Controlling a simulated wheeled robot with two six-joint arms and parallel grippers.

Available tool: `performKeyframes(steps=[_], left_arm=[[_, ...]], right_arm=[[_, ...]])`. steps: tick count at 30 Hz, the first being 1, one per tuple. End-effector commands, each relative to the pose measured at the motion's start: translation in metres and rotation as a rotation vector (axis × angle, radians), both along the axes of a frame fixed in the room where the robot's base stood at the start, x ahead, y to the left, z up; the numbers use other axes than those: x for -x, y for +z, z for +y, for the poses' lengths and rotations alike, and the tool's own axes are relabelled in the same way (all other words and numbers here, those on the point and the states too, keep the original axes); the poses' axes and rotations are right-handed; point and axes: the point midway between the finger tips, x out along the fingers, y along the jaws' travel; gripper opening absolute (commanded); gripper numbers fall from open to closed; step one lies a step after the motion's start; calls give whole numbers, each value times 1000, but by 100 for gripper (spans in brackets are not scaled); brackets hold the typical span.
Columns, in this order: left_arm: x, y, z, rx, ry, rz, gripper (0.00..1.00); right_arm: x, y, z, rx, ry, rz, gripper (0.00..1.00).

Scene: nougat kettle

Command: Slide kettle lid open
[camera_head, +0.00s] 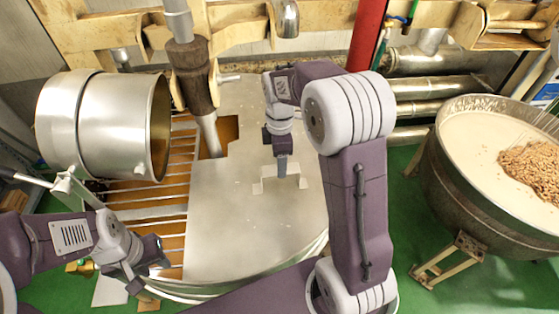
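The kettle (190,291) is a large round metal vessel in the middle of the head view. Its flat grey lid (235,225) covers the middle and right of the top. At the left, bars of a grate (160,212) show over an orange-brown inside. A pale bracket handle (262,187) stands on the lid. My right gripper (282,168) points down at this handle; whether its fingers are closed on it cannot be told. My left gripper (147,268) is open and empty at the kettle's front left rim. My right arm hides part of the lid's right side.
A steel drum (100,125) hangs over the kettle's left side. A wood-wrapped stirrer shaft (192,75) comes down through the lid's cutout. A bowl of cream mass and nuts (440,185) stands at the right. A red post (366,35) and pipes are behind. Green floor (425,285) shows between the vessels.

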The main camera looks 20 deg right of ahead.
Motion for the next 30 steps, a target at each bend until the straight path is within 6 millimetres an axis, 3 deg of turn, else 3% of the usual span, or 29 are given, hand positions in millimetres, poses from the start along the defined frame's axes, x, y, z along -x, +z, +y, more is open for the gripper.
performKeyframes(steps=[4, 11, 18, 30], left_arm=[[0, 2, 0, 0, 0, 0, 36], [0, 2, 0, 0, 0, 0, 36], [0, 2, 0, 0, 0, 0, 36], [0, 2, 0, 0, 0, 0, 36]], right_arm=[[1, -11, 0, 0, 0, 1, 58], [0, -13, 0, 0, 0, -1, 58], [0, -13, 0, 0, 0, 0, 0], [1, -13, 1, -1, 0, 1, 0]])
